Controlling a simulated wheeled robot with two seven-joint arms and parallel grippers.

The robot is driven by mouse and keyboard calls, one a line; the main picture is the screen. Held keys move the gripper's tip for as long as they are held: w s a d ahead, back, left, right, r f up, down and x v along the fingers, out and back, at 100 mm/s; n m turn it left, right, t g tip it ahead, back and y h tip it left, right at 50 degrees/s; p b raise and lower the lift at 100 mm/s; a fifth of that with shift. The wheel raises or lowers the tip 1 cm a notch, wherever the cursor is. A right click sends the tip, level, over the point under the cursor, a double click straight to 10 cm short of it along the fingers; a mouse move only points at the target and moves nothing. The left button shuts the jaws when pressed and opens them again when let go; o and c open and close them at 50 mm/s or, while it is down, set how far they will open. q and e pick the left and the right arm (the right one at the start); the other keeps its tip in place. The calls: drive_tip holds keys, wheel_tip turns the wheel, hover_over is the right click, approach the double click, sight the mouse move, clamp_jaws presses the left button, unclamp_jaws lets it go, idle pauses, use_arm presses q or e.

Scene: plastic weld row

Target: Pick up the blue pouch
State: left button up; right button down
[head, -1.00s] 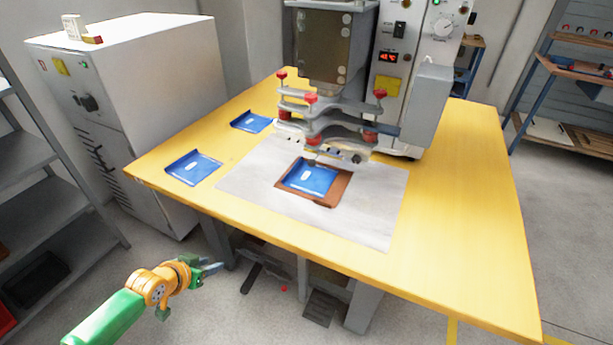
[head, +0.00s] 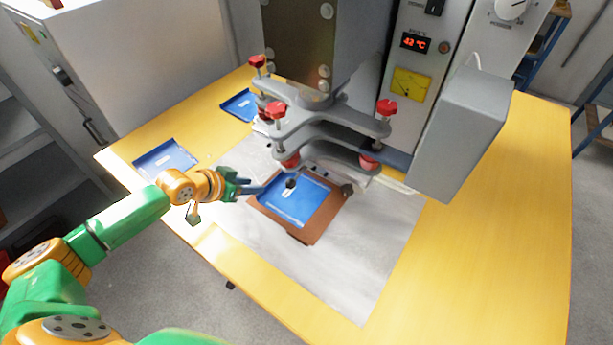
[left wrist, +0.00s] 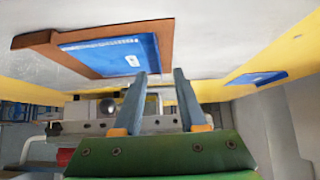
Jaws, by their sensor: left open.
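A blue pouch (head: 297,199) lies flat in a brown frame (head: 322,228) on the pale metal plate under the press. My left gripper (head: 256,189) is at the pouch's left edge in the head view, its fingers pointing toward it. In the left wrist view the two fingers (left wrist: 161,88) stand apart with nothing between them. The pouch (left wrist: 115,56) shows beyond the fingertips in that view, in the brown frame (left wrist: 45,50). I cannot tell whether a finger touches it. My right gripper is not in view.
Two more blue pouches lie on the yellow table, one at the left (head: 165,158) and one farther back (head: 240,105). The press head with red knobs (head: 276,110) hangs close above the frame. A grey box (head: 460,135) stands at the right. The table's right side is clear.

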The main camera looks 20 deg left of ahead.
use_arm(q)
drive_tip(key=x, duration=0.4)
drive_tip(key=b+x, duration=0.1)
drive_tip(key=x, duration=0.1)
drive_tip(key=shift+s+f, duration=0.25)
drive_tip(key=shift+s, duration=0.05)
drive_tip(key=shift+s+r, duration=0.1)
clamp_jaws()
